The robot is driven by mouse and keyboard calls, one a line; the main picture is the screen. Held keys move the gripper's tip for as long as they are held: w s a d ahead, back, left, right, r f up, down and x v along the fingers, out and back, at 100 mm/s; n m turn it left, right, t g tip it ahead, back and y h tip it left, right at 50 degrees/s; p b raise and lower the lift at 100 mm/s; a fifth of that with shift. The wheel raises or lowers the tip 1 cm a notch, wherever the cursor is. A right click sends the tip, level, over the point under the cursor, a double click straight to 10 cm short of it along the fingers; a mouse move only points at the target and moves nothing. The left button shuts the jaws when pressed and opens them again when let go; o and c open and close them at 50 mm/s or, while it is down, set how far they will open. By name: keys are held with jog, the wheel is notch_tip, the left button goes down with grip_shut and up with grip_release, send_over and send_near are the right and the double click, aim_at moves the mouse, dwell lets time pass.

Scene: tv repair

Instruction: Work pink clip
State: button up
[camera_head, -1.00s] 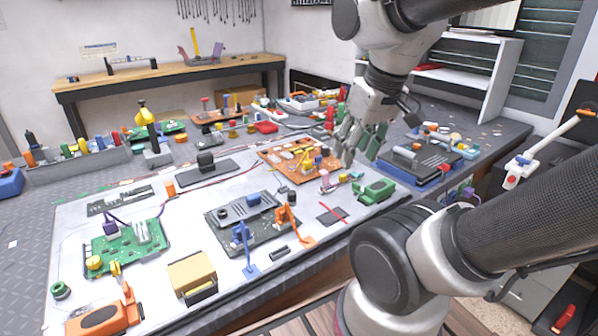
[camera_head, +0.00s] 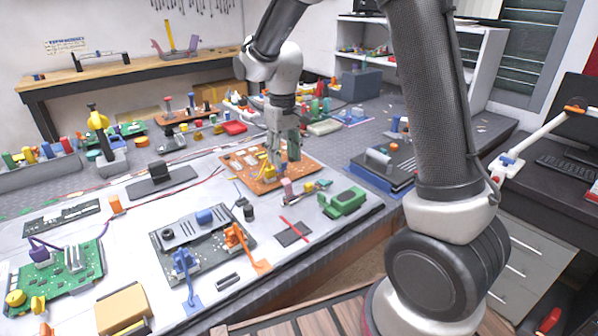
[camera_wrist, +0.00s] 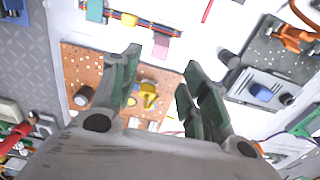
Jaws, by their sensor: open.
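A small pink clip (camera_head: 287,188) stands on the light work mat, by the front edge of an orange circuit board (camera_head: 240,166). In the wrist view the pink clip (camera_wrist: 161,45) shows just past the fingertips, near the board's edge. My gripper (camera_head: 283,168) points down over the orange board, behind the pink clip in the head view. In the wrist view my gripper (camera_wrist: 163,62) has its fingers spread, with nothing held between them. A yellow clip (camera_wrist: 148,95) on the board shows in the gap between the fingers. The exact height above the board cannot be told.
A green part (camera_head: 345,202) and a dark square with a red strip (camera_head: 294,233) lie right of and in front of the clip. A dark grey device (camera_head: 195,240) with blue and orange clamps stands in front. A blue tray (camera_head: 376,180) is at the right.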

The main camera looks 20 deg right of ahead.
aim_at(286, 181)
notch_tip(286, 181, down, 7)
jog(key=shift+d+r, duration=0.1)
jog(key=shift+d, duration=0.05)
jog(key=shift+s, duration=0.1)
grip_shut()
